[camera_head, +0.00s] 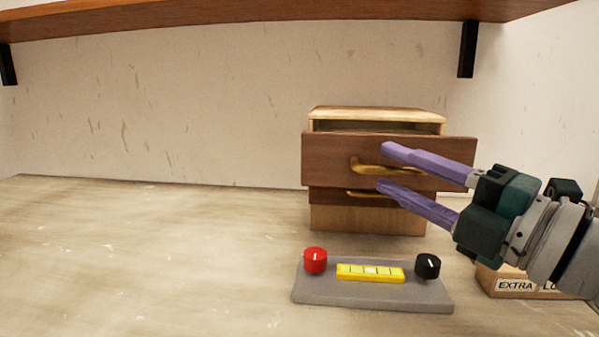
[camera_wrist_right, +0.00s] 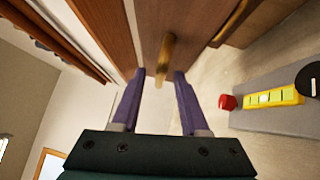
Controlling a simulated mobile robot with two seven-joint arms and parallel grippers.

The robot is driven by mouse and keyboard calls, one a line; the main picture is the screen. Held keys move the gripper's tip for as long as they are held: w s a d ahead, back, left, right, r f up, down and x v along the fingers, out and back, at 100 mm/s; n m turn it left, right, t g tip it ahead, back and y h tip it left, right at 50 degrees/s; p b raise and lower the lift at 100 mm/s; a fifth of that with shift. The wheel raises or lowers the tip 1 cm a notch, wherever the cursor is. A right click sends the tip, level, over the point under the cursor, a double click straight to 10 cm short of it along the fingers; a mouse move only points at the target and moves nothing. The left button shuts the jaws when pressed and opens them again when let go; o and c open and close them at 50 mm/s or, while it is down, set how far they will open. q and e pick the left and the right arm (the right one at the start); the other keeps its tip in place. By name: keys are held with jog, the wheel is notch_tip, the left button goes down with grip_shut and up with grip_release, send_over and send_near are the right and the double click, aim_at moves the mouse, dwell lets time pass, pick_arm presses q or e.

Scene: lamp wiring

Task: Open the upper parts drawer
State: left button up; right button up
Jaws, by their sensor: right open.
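The small wooden cabinet (camera_head: 367,218) stands on the table against the back wall. Its upper drawer (camera_head: 325,160) is pulled out, with a dark gap showing above its front. The upper drawer's brass handle (camera_head: 368,164) also shows in the right wrist view (camera_wrist_right: 166,58). The lower drawer (camera_head: 325,196) sits beneath with its own brass handle (camera_head: 362,194), and looks closed. My right gripper (camera_head: 382,167) is open, its purple fingers spread in front of the upper handle. In the right wrist view the handle's end lies between the fingertips (camera_wrist_right: 158,76); contact cannot be told. My left gripper is not in view.
A grey panel (camera_head: 330,292) with a red knob (camera_head: 316,260), a black knob (camera_head: 427,265) and a yellow strip (camera_head: 370,273) lies in front of the cabinet. A labelled box (camera_head: 515,286) stands at right. A shelf (camera_head: 250,12) hangs above. The table's left side is clear.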

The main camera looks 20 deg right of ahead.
jog(key=b+v, duration=0.2)
jog(key=v, duration=0.8)
jog(key=shift+w, duration=0.1)
